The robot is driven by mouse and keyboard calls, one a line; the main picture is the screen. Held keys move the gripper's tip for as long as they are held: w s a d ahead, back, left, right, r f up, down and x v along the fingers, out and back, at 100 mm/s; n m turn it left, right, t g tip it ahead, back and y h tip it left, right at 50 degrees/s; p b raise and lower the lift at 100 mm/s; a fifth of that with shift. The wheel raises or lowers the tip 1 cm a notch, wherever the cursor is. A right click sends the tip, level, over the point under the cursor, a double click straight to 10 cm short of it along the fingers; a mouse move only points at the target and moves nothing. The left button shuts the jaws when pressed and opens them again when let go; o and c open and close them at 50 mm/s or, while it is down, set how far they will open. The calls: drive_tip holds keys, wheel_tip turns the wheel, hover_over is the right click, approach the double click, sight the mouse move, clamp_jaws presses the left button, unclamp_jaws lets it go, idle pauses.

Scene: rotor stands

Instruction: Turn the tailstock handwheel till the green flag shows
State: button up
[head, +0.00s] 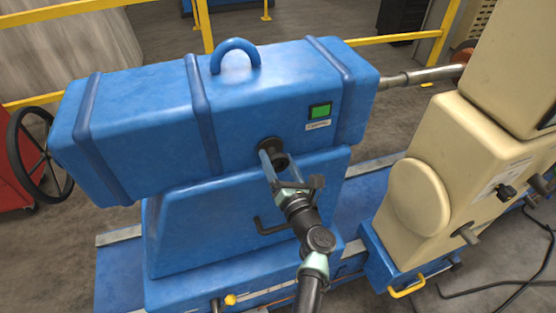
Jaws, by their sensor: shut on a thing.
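The blue tailstock (155,125) stands on a blue base. Its black spoked handwheel (40,152) is at its left end, well away from my gripper. A small black-framed window on the tailstock's side shows a green flag (320,111), with a white label below it. My gripper (272,157) is at the side of the tailstock, below and left of the window. It is shut on a dark knob (269,144) that sticks out of the side. The fingers hide part of the knob.
Yellow rails (150,75) run behind. A red cabinet (12,165) stands at the left, near the handwheel. A black cable (500,290) lies on the floor at the right.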

drive_tip(key=o, duration=1.3)
drive_tip(key=b+v, duration=0.1)
drive_tip(key=v, duration=1.2)
drive_tip(key=w+a+r+n+t+b, duration=0.2)
drive_tip(key=a+r+n+b, duration=0.15)
drive_tip(key=r+n, duration=0.85)
drive_tip(key=w+a+r+n+t+b, duration=0.1)
drive_tip(key=a+r+n+b, duration=0.25)
drive_tip(key=r+n, duration=0.85)
drive_tip(key=s+r+n+t+h+b, duration=0.1)
drive_tip(key=s+r+n+t+h, duration=0.1)
drive_tip(key=s+r+n, duration=0.2)
drive_tip(key=s+d+r+n+t+h+b, duration=0.1)
drive_tip(key=s+r+n+t+b, duration=0.1)
drive_tip(key=s+r+n, duration=0.3)
drive_tip(key=s+d+r+n+t+h+b, duration=0.1)
drive_tip(key=s+r+n+t+h, duration=0.1)
drive_tip(key=s+r+n, duration=0.3)
drive_tip(key=shift+s+d+r+t+h, duration=0.1)
drive_tip(key=shift+s+r+t, duration=0.1)
drive_tip(key=shift+r, duration=0.6)
drive_tip(key=shift+s+r+t+h, duration=0.1)
drive_tip(key=shift+s+r+t, duration=0.1)
drive_tip(key=shift+r, duration=0.6)
drive_tip(key=shift+s+d+r+t+h, duration=0.1)
drive_tip(key=shift+r+t, duration=0.1)
drive_tip(key=shift+r, duration=0.6)
